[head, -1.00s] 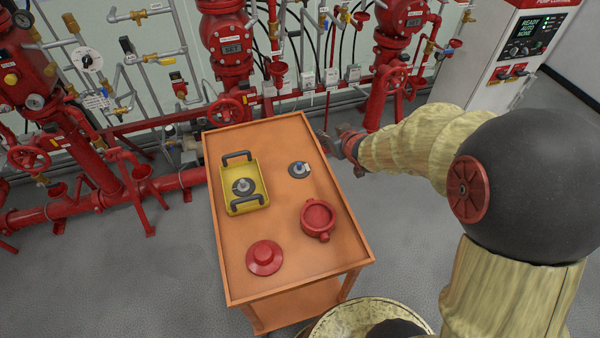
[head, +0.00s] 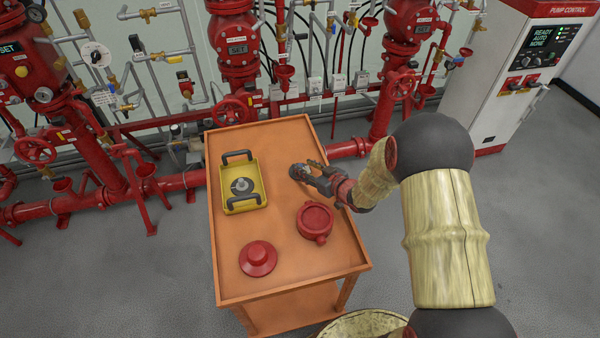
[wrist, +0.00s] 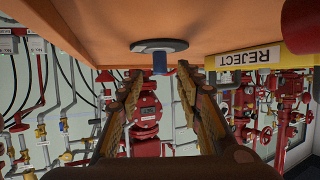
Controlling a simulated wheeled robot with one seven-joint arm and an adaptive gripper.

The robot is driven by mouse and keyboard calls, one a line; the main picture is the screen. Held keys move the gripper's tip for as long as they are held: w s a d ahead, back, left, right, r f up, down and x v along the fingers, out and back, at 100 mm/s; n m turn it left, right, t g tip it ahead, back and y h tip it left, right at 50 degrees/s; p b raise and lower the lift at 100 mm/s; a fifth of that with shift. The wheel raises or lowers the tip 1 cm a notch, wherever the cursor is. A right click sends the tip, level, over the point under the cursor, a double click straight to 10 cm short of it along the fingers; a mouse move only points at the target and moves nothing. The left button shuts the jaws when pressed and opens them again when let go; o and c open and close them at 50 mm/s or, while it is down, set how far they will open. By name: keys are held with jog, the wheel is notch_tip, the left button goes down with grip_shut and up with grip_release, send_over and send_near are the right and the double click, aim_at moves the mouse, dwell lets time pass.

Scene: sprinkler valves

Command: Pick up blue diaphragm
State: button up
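The blue diaphragm is a dark flat disc with a blue stem. In the wrist view (wrist: 159,46) it lies on the orange table top, which shows upside down there. In the head view the disc (head: 296,172) is partly hidden by my gripper (head: 311,172). My gripper, also in the wrist view (wrist: 158,76), is open, with its two fingertips apart on either side of the line of the blue stem. A gap shows between each finger and the stem. Whether the tips reach fully past the stem is hard to tell.
The orange table (head: 290,267) also holds a yellow tray (head: 262,170) marked REJECT with a grey-centred disc (head: 242,187) inside, a red round housing (head: 315,222) and a red flanged cover (head: 258,258). Red valves and pipes (head: 235,50) stand behind.

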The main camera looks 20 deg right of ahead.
aim_at(300, 165)
jog(key=shift+b+x, duration=0.55)
jog(key=shift+x, duration=1.3)
jog(key=shift+c, duration=1.1)
grip_shut()
